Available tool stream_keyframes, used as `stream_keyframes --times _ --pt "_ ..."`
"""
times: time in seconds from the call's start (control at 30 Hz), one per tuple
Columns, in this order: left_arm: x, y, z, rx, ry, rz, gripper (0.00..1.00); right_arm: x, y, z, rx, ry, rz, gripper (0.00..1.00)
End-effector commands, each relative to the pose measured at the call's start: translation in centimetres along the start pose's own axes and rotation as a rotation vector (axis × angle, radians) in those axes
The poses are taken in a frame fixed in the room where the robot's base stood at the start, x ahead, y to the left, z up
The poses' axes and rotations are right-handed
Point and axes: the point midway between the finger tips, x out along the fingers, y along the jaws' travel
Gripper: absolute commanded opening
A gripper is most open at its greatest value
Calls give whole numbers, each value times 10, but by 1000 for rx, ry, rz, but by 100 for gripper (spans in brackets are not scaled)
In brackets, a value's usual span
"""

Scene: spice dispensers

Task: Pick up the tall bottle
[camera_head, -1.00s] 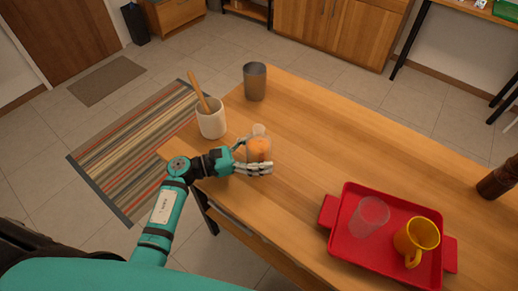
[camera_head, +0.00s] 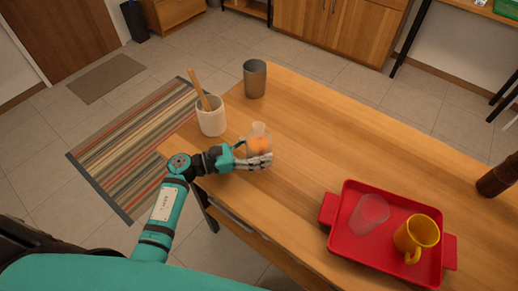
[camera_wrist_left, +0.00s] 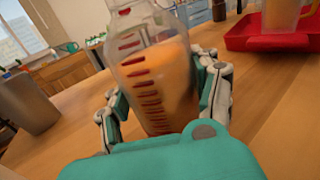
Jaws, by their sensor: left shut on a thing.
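A clear bottle (camera_head: 258,144) with orange contents stands upright on the wooden table near its left front edge. In the left wrist view the bottle (camera_wrist_left: 150,70) shows red measuring marks; its top is cut off by the frame. My left gripper (camera_head: 258,160) is shut on the bottle, with fingers on both sides of it. In the left wrist view the fingers of my left gripper (camera_wrist_left: 163,95) flank the bottle, and my teal palm hides its base. I cannot tell whether the bottle touches the table. My right gripper is not in view.
A white crock (camera_head: 211,122) with a wooden utensil (camera_head: 198,90) and a grey cup (camera_head: 255,80) stand behind the bottle. A red tray (camera_head: 345,242) holds a clear glass (camera_head: 369,214) and a yellow mug (camera_head: 415,236). A dark brown object (camera_head: 497,178) stands at the right. The table's middle is clear.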

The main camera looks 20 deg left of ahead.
Motion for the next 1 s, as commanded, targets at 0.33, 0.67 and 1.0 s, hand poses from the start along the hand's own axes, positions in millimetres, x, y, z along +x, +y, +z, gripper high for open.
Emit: stream_keyframes --times 0.33,0.67,1.0 --pt "0 0 5 2 -2 0 11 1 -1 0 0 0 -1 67" --pt "0 0 23 3 -2 -2 11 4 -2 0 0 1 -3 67" --pt "-4 -12 36 0 -1 -2 11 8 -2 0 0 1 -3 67"
